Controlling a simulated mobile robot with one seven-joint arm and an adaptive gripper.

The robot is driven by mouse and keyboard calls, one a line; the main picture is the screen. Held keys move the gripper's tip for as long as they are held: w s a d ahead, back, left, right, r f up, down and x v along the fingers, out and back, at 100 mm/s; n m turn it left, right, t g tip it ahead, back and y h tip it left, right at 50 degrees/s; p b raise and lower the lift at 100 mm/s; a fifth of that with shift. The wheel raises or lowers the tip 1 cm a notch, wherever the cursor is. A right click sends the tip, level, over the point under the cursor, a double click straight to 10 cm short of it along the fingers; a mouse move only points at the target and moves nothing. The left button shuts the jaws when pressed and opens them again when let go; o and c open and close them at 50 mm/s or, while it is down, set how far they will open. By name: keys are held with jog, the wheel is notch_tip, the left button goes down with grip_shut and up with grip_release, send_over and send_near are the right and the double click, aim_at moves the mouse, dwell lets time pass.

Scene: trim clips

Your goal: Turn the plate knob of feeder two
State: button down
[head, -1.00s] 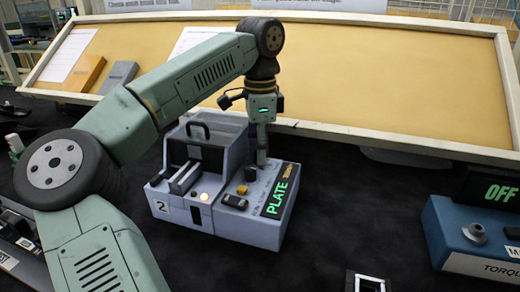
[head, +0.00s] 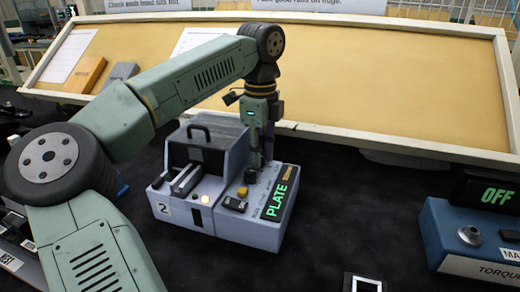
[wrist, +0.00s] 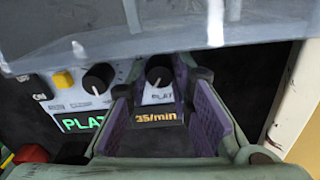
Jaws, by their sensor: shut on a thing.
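Feeder two (head: 225,222) is a pale blue-grey machine with a "2" label, standing on the dark table in the head view. My gripper (head: 256,165) points down at the back of its control panel. In the wrist view, my gripper (wrist: 158,76) has its purple-padded fingers on either side of a black knob (wrist: 159,72) with a white pointer mark, shut on it. The label below this knob reads "PLAT", partly cut off. The amber readout (wrist: 157,118) shows 35/min between the fingers. The green display (head: 280,200) reads PLATE. In the head view the gripper hides the held knob.
A second black knob (wrist: 98,78) and a yellow button (wrist: 63,79) sit left of the held one. The feeder's clear, bluish part (wrist: 150,35) spans the top of the wrist view.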

jog(key=m+p, duration=0.1)
jog(key=m, duration=0.3)
jog(key=shift+r+m, duration=0.1)
jog(key=shift+m, duration=0.2)
jog(key=m, duration=0.3)
jog(key=shift+m+p, duration=0.35)
jog(key=shift+m, duration=0.05)
jog(key=m+p, duration=0.1)
jog(key=m, duration=0.3)
jog(key=shift+m, duration=2.2)
jog(key=shift+p, duration=0.3)
jog(key=c, duration=1.4)
grip_release()
